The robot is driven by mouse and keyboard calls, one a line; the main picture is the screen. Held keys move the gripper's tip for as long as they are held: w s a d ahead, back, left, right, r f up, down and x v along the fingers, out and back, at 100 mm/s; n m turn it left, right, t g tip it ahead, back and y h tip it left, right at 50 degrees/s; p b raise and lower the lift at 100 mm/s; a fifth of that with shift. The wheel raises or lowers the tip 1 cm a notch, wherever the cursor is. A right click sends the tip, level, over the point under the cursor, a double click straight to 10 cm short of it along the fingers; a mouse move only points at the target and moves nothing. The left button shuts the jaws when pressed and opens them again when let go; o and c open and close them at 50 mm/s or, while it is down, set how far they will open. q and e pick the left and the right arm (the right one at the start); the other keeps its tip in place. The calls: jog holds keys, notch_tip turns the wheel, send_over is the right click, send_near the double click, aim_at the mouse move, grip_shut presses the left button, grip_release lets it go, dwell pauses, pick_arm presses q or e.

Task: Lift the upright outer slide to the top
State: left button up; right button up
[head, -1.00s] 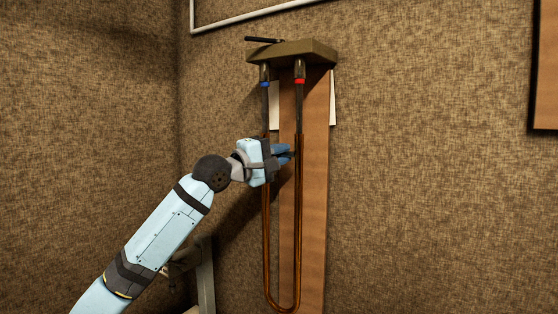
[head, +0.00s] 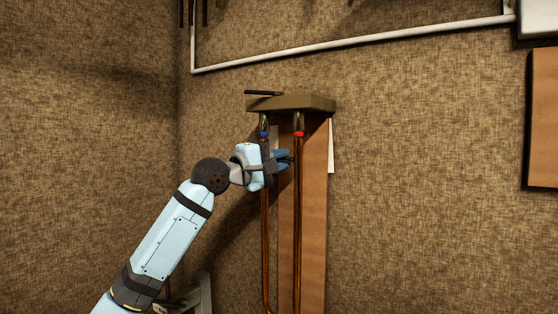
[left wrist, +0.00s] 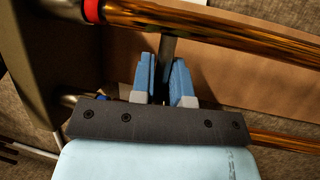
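The outer slide (head: 297,215) is a brass U of two upright tubes against a brown board. Its tube tops now reach close to the red band (head: 299,134) and blue band (head: 264,133) under the bracket (head: 295,103). The bottom bend is mostly cut off by the picture edge. My left gripper (head: 284,160) is at the upper part of the slide. In the left wrist view its blue fingers (left wrist: 163,82) lie either side of a grey cross bar (left wrist: 168,48) between the tubes and look shut on it. My right gripper is not in view.
The brown backing board (head: 314,230) stands behind the slide, with a white sheet (head: 331,147) at its edge. A white pipe (head: 350,40) runs along the wall above the bracket. A framed brown panel (head: 545,120) is at the right. The wall between is clear.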

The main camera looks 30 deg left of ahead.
pick_arm(q)
jog(key=o, duration=0.4)
jog(key=shift+r, duration=0.4)
jog(key=shift+c, duration=0.2)
jog(key=shift+f, duration=0.1)
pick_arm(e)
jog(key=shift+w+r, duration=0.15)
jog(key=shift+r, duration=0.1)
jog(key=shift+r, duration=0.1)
